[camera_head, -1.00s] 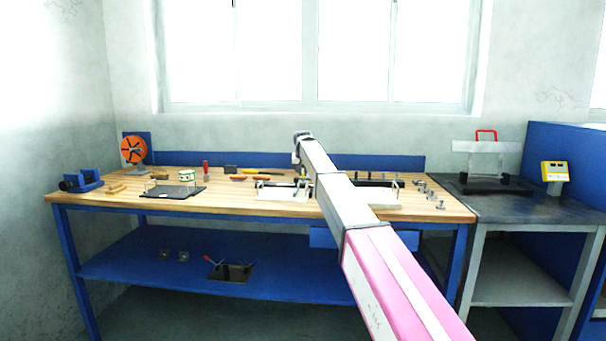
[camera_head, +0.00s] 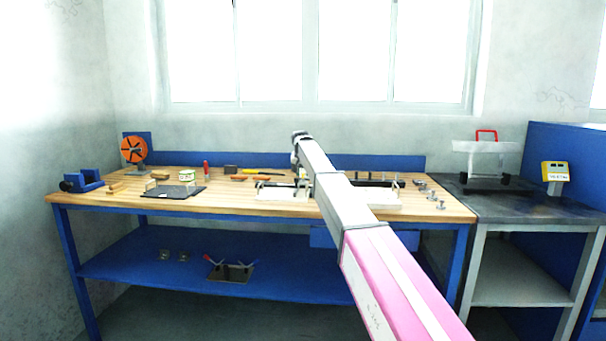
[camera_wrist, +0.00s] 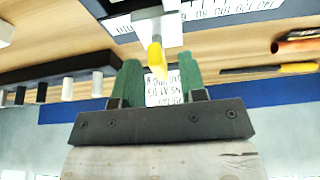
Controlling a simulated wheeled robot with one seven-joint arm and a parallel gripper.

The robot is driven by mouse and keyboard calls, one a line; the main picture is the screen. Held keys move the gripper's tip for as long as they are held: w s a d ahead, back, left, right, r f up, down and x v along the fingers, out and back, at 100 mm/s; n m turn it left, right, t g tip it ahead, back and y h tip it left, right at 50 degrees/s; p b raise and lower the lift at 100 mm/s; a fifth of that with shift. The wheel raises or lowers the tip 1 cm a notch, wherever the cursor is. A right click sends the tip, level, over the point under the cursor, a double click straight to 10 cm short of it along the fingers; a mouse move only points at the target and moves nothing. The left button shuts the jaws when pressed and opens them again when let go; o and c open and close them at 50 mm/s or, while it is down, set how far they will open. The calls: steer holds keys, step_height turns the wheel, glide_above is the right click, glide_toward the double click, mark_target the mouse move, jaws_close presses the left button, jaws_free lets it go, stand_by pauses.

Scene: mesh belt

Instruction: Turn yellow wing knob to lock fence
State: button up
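In the wrist view the yellow wing knob (camera_wrist: 156,58) sits on the end of a pale metal piece (camera_wrist: 155,27) that comes from the top of the picture. My gripper (camera_wrist: 158,66) has two green fingers standing apart. The knob shows between the fingertips, with a gap visible on each side. I cannot tell how deep it lies between them. Which part is the fence is not clear. In the head view my arm reaches over the workbench (camera_head: 130,203), and the knob is too small or hidden to make out there.
In the wrist view a black bar with several pale pegs (camera_wrist: 67,90) lies left, and a yellow-and-black tool (camera_wrist: 270,69) right. A printed label (camera_wrist: 165,91) shows behind the fingers. In the head view an orange wheel (camera_head: 134,149) and blue vise (camera_head: 82,181) stand at the bench's left.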

steer(key=v, duration=1)
steer(key=shift+r, duration=0.4)
steer(key=shift+s, duration=0.15)
